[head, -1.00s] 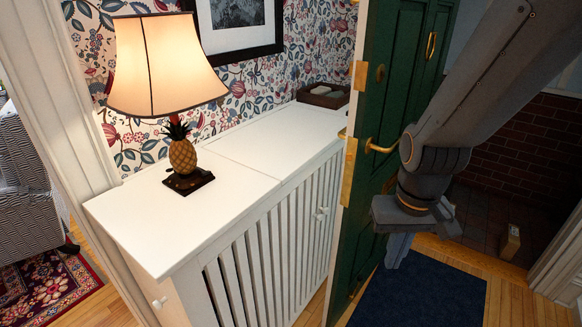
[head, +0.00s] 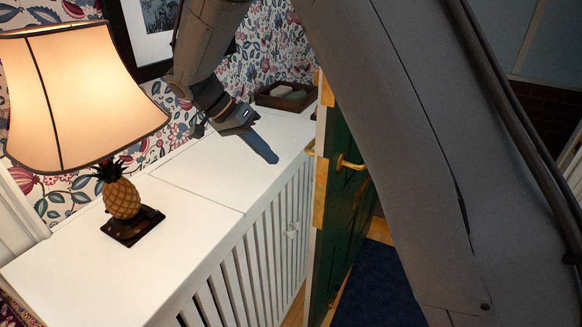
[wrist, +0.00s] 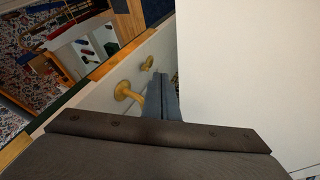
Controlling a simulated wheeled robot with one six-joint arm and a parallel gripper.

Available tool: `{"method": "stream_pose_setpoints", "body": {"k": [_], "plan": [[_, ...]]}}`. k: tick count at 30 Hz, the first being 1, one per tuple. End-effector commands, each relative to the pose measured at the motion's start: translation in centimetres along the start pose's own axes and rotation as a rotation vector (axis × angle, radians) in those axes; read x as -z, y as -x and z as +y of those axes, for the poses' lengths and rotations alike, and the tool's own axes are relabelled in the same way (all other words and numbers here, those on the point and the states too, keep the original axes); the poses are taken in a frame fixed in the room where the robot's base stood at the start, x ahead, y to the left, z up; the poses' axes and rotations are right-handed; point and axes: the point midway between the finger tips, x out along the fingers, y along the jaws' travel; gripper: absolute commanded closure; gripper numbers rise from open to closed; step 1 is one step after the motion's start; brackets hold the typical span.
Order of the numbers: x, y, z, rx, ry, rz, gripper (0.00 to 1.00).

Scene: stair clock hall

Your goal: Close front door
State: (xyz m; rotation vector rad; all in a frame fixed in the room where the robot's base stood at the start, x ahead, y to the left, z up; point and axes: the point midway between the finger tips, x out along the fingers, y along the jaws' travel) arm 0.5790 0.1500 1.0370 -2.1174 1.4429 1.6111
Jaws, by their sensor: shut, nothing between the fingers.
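The green front door (head: 345,215) stands open in the head view, seen nearly edge-on to the right of the white cabinet. A brass handle (head: 350,163) is on its green face, and my arm hides much of the door. My gripper (head: 271,157) is shut and empty, above the cabinet top on the left side of the door, apparently short of its edge. In the wrist view, the shut fingers (wrist: 161,76) point along the door's pale face (wrist: 150,55), with a brass handle (wrist: 125,90) just left of them. I cannot tell whether they touch the door.
The white slatted cabinet (head: 215,175) fills the left and middle. A lit pineapple lamp (head: 122,199) stands on it, and a dark tray (head: 285,97) sits at its far end. A framed picture (head: 150,25) hangs behind. A blue mat (head: 380,285) lies right of the door.

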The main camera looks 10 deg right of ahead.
Motion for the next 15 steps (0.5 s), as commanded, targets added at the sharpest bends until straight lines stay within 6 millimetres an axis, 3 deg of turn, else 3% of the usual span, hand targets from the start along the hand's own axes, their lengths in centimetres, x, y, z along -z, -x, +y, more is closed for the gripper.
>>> {"method": "stream_pose_setpoints", "body": {"k": [15], "plan": [[0.5,-9.3,0.6,-0.009,-0.008,-0.009,1.0]]}}
